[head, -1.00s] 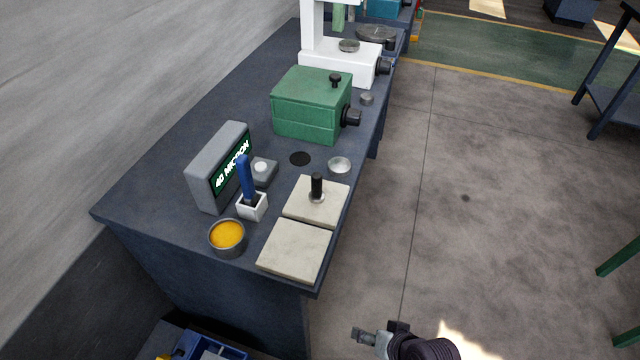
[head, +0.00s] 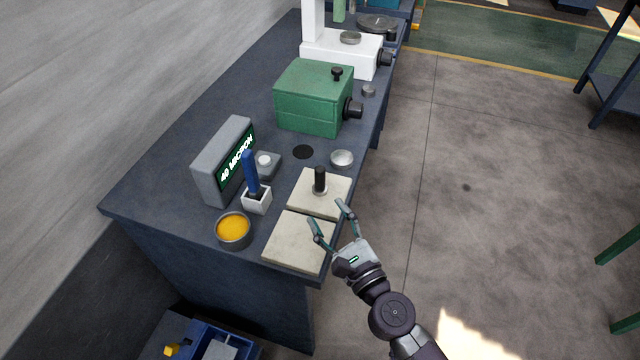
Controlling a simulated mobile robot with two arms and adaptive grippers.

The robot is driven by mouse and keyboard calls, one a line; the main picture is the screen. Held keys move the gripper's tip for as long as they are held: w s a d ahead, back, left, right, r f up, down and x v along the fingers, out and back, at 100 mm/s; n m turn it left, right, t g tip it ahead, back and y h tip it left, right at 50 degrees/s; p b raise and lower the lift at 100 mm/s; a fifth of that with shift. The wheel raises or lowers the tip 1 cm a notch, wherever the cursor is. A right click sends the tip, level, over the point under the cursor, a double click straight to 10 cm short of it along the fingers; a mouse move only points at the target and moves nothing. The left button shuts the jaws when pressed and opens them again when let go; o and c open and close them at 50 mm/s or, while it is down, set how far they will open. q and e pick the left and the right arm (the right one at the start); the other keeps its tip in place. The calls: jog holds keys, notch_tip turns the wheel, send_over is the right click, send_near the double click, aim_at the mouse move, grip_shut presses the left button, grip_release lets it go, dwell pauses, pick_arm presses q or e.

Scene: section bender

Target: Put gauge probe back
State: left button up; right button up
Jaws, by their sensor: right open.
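A black upright cylinder (head: 320,180) with a metallic foot stands on the far pale plate (head: 338,205); it looks like the gauge probe, though I cannot be sure. The grey gauge box (head: 210,169) shows "40 MICRON" on its lit display. Beside it is a small grey block (head: 270,170) with a round white top. A blue-handled tool (head: 250,172) stands in a white holder (head: 257,203). My right gripper (head: 329,211) is open and empty, its fingers over the plates, just nearer than the black cylinder and apart from it. My left gripper is not in view.
The near pale plate (head: 294,243) is bare. A tin of yellow stuff (head: 234,232) stands left of it. A shallow metal dish (head: 342,158), a dark disc (head: 303,152) and a green box (head: 308,103) lie farther back. The bench edge runs along the right, with open floor beyond.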

aim_at(322, 176)
jog(key=w+f+m+h, duration=0.1)
jog(key=w+m, duration=0.1)
jog(key=w, duration=0.1)
jog(key=w+f+m+h, duration=0.1)
jog(key=w+m, duration=0.1)
jog(key=w, duration=0.1)
jog(key=w+m+h, duration=0.1)
jog(key=w+m, duration=0.1)
jog(key=w, duration=0.1)
jog(key=shift+w+f+m+p, duration=0.3)
jog(key=shift+w+f, duration=0.05)
jog(key=shift+f, duration=0.05)
jog(key=shift+f+x, duration=0.15)
jog(key=shift+x, duration=1.35)
jog(key=shift+f+x, duration=0.1)
jog(key=shift+x, duration=1.45)
jog(key=shift+s+r, duration=0.1)
jog(key=shift+c, duration=0.3)
grip_shut()
